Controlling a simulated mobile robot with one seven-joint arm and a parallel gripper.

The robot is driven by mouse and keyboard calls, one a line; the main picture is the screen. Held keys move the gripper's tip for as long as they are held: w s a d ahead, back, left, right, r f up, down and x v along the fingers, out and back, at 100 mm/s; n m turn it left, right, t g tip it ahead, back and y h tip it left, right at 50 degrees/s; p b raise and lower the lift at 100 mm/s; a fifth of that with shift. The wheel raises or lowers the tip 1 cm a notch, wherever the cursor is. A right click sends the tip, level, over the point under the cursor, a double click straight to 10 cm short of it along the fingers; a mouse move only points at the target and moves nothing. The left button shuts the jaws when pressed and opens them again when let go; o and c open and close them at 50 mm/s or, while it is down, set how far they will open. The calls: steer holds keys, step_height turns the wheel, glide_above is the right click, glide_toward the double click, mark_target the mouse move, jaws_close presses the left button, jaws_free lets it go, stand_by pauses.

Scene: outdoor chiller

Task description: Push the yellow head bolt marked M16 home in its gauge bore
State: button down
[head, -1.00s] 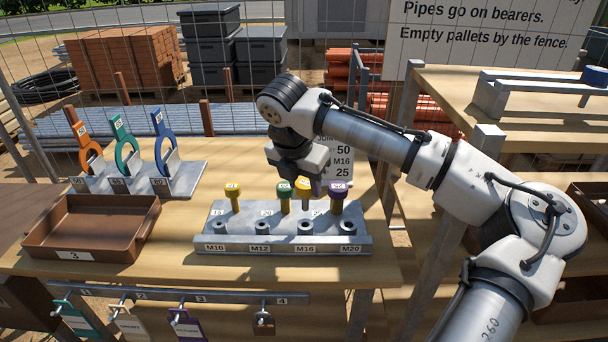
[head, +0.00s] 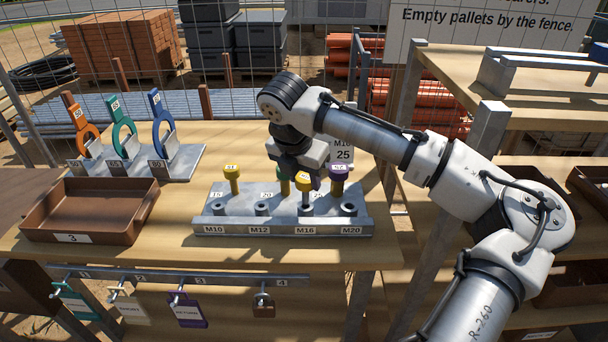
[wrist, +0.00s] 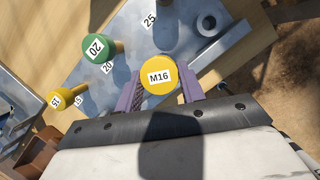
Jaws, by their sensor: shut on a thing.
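My gripper (head: 303,184) is shut on the yellow head bolt marked M16 (wrist: 158,76), with a purple finger on each side of it in the wrist view. In the head view the bolt (head: 304,178) stands upright over the M16 gauge bore (head: 305,210), in the front row of the grey gauge block (head: 212,228). Its head is well above the block and its shank reaches down to about the bore's mouth. I cannot tell whether the tip is inside the bore.
Another yellow bolt (head: 232,174), a green bolt (head: 284,186) and a purple bolt (head: 338,174) stand in the block's back row, the last two close to my gripper. A brown tray (head: 90,238) and a rack of coloured ring tools (head: 183,165) are to the left.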

mark_target(304, 204)
steer(key=shift+f+b, duration=0.45)
steer(key=shift+f, duration=0.75)
steer(key=shift+f, duration=0.25)
steer(key=shift+f+b, duration=0.35)
steer(key=shift+f, duration=0.35)
steer(key=shift+c, duration=1.5)
jaws_free()
steer(key=p+v, duration=0.6)
steer(key=v, duration=0.1)
steer(key=shift+r, duration=0.2)
steer(key=shift+f, duration=0.1)
